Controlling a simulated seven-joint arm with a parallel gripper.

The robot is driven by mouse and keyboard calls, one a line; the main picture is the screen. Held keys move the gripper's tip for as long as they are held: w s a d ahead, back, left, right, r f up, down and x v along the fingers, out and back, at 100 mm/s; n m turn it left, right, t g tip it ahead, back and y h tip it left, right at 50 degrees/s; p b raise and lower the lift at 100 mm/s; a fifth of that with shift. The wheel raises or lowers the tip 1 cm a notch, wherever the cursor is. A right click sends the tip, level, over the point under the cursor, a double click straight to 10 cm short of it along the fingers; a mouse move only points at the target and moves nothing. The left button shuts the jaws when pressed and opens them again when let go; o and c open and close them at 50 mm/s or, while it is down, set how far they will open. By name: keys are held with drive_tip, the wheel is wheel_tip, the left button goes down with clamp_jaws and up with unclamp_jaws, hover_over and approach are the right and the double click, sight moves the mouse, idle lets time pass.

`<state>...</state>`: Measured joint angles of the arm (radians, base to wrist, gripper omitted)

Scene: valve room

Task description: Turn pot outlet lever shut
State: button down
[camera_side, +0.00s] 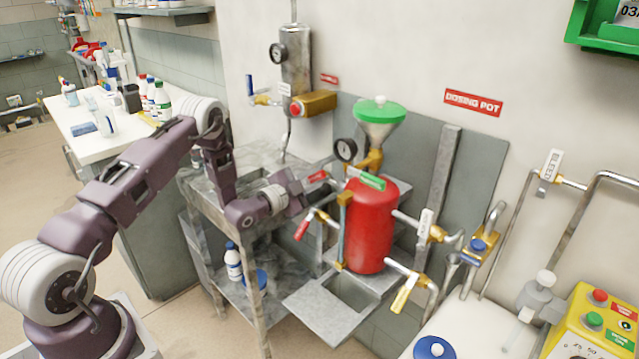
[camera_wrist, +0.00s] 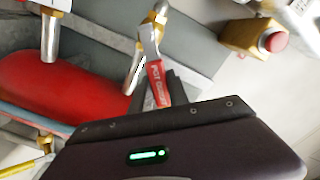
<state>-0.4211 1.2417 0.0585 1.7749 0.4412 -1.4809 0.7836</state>
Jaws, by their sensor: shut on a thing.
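The pot outlet lever (camera_wrist: 156,84) has a red grip with white lettering starting "POT" and a bare metal arm leading to a brass valve. In the wrist view its grip lies between the dark fingers of my gripper (camera_wrist: 155,95), which is shut on it. In the side view my gripper (camera_side: 304,190) is at the left of the red dosing pot (camera_side: 371,228), beside a red-gripped lever (camera_side: 318,176). The fingertips are small there and the contact is hard to see. The pot also fills the left of the wrist view (camera_wrist: 60,85).
A second red lever (camera_side: 302,228) hangs just below my gripper. A metal bench (camera_side: 215,195) lies below my arm.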

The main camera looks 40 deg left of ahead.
drive_tip(key=n, duration=0.1)
drive_tip(key=a+r+n, duration=0.1)
drive_tip(key=n, duration=0.1)
drive_tip(key=a+n, duration=0.1)
drive_tip(key=shift+r+n, duration=0.3)
drive_tip(key=shift+r, duration=0.05)
drive_tip(key=shift+a+r+n, duration=0.2)
drive_tip(key=shift+a+n, duration=0.6)
drive_tip(key=shift+n, duration=0.6)
drive_tip(key=shift+a+r+n, duration=0.15)
drive_tip(key=shift+a+n, duration=0.6)
drive_tip(key=shift+n, duration=0.65)
drive_tip(key=c, duration=1.3)
unclamp_jaws()
drive_tip(key=shift+o, duration=0.2)
drive_tip(key=s, duration=0.7)
